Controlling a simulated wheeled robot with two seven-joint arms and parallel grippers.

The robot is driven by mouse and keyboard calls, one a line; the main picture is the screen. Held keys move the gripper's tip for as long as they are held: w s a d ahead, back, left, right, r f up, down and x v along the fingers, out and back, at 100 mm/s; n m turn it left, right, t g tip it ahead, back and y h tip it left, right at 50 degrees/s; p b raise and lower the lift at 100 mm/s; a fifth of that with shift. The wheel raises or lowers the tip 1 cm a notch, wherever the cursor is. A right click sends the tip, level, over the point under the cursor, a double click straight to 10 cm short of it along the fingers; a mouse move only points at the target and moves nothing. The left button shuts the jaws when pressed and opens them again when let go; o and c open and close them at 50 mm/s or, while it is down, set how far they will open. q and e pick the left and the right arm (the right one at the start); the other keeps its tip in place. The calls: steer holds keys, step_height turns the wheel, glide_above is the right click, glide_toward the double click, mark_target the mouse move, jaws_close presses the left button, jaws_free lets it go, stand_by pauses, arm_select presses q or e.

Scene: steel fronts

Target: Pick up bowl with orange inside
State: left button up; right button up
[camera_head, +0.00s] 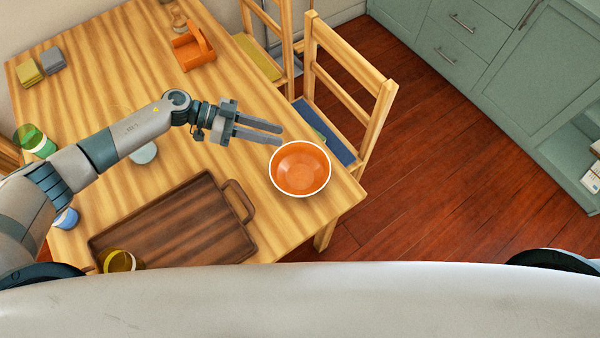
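The bowl (301,169) has an orange inside and a white rim. It stands upright and looks empty, near the right end of the wooden table (110,70). My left gripper (281,135) reaches in from the left, with its fingers pointing right toward the bowl's far left rim. The two fingers are apart with nothing between them. In the picture the fingertips lie just above the rim; I cannot tell their height over the table. My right gripper is not in view.
A dark wooden tray (175,225) with a handle lies left of the bowl. An orange caddy (192,50) stands at the back. A yellow cup (121,261), a blue cup (66,218) and a green cup (35,142) stand around my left arm. A chair (345,95) stands close behind the bowl.

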mark_target(295, 142)
arm_select(q)
steer(key=shift+d+f, duration=0.15)
steer(key=shift+d, duration=0.2)
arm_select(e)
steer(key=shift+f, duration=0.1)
arm_select(q)
steer(key=shift+s+d, duration=0.1)
